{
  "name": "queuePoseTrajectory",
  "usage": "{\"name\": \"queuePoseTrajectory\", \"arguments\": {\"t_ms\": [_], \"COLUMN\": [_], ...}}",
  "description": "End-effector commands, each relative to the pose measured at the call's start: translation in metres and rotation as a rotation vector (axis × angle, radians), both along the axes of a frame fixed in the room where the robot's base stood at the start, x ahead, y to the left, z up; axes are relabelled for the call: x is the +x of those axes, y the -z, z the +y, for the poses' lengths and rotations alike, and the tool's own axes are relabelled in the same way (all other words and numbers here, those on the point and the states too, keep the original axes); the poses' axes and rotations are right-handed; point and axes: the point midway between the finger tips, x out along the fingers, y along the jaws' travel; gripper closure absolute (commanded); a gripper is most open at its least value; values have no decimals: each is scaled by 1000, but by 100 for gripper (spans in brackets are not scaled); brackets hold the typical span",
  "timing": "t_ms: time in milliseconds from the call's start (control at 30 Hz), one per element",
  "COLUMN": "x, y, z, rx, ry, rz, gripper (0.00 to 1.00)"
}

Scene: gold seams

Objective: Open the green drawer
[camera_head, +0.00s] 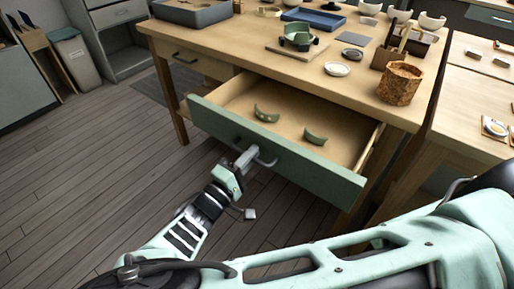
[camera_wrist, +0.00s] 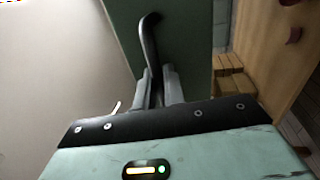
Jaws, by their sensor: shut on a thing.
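The green drawer (camera_head: 312,177) of the wooden table stands pulled well out, with its inside in view. Two green curved pieces lie in it, one at the left (camera_head: 266,115) and one at the right (camera_head: 315,138). A grey bar handle (camera_head: 264,158) is on the green front. My gripper (camera_head: 243,160) is at the handle and shut on it. In the wrist view the handle (camera_wrist: 150,42) runs down between the two fingers (camera_wrist: 160,88), with the green front (camera_wrist: 190,40) behind it.
The wooden table (camera_head: 240,45) carries a green cup-like object (camera_head: 299,36), a small white dish (camera_head: 337,69) and a bark-textured pot (camera_head: 400,83). A second closed drawer (camera_head: 190,60) is left of the green one. Wooden floor (camera_head: 60,190) is open at left.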

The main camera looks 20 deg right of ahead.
Motion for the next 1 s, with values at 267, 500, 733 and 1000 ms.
{"name": "queuePoseTrajectory", "arguments": {"t_ms": [267, 500, 733, 1000], "x": [-16, -19, -19, -19], "y": [1, 1, 1, 1], "z": [23, 27, 27, 27], "rx": [2, 2, 2, 1], "ry": [-3, -3, -3, -2], "rz": [1, 2, 2, 1], "gripper": [100, 100, 100, 76]}}
